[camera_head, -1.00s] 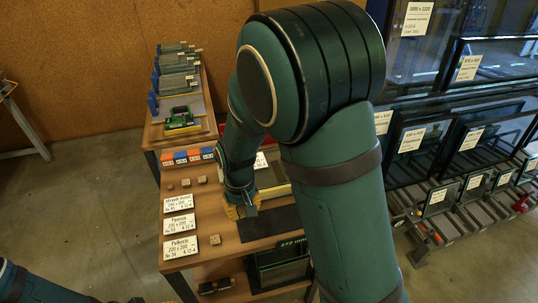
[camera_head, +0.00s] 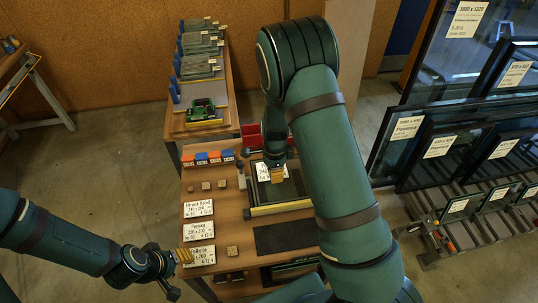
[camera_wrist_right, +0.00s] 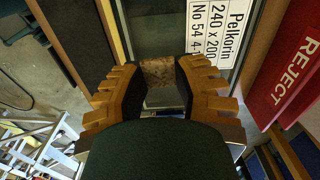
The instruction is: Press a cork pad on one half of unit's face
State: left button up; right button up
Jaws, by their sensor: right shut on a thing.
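My right gripper (camera_head: 276,174) is over the unit beside the label. In the right wrist view my right gripper (camera_wrist_right: 158,90) is shut on a brown speckled cork pad (camera_wrist_right: 157,72), held over the unit's face (camera_wrist_right: 160,30). I cannot tell whether the pad touches the glass. My left gripper (camera_head: 182,258) hovers at the bench's front left near the lower label card; its opening is unclear.
Label cards (camera_head: 198,208) lie along the left edge. A red REJECT sign (camera_wrist_right: 288,75) is beside the unit. A dark mat (camera_head: 285,236) lies in front. Glass frames (camera_head: 450,145) stand at right.

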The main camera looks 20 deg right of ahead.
aim_at(274, 188)
jog(key=shift+w+d+m, duration=0.15)
jog(key=shift+m, duration=0.25)
pick_arm(q)
jog(key=shift+r, duration=0.25)
pick_arm(e)
jog(key=shift+f, duration=0.1)
pick_arm(q)
jog(key=shift+w+d+f+b, duration=0.1)
jog(key=shift+f+b, duration=2.45)
jog(key=shift+f, duration=0.25)
pick_arm(e)
jog(key=shift+f, duration=3.75)
pick_arm(q)
jog(key=shift+f+b, duration=0.3)
jog(key=shift+f, duration=0.05)
pick_arm(e)
jog(key=shift+f, duration=0.5)
jog(key=o, duration=0.7)
